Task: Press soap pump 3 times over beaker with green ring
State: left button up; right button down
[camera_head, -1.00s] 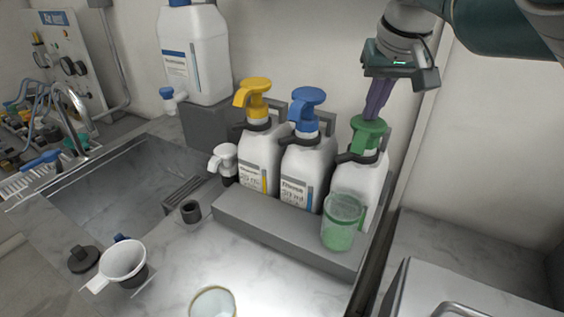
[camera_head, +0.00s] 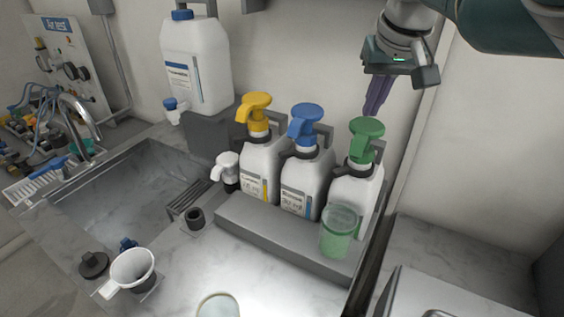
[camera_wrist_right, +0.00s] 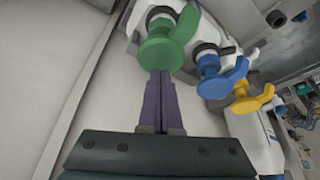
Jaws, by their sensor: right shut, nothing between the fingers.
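The green-pump soap bottle (camera_head: 366,184) stands at the right end of a row of three pump bottles. Its green pump head (camera_head: 366,135) also shows in the right wrist view (camera_wrist_right: 160,52). A beaker with green-tinted sides (camera_head: 338,236) stands on the grey rack's front ledge, below that pump. My right gripper (camera_head: 370,112) is shut and empty, with its purple fingers pointing down. The fingertips are just above and behind the pump head; I cannot tell if they touch it. In the right wrist view the closed fingers (camera_wrist_right: 160,75) point at the pump head. My left gripper is not in view.
The blue-pump bottle (camera_head: 306,180) and yellow-pump bottle (camera_head: 260,168) stand to the left on the grey rack (camera_head: 270,237). A sink (camera_head: 125,195), a white funnel-like cup (camera_head: 132,268) and a second beaker (camera_head: 218,306) are further left and in front. A metal box lies at right.

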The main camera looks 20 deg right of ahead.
aim_at(369, 126)
jog(key=shift+f, duration=0.15)
dwell(0.4)
jog(key=shift+f+b, duration=1.8)
jog(key=shift+f, duration=0.4)
jog(key=shift+r, duration=0.1)
jog(key=shift+r+p, duration=2.25)
jog(key=shift+p, duration=0.2)
jog(key=shift+f, duration=0.2)
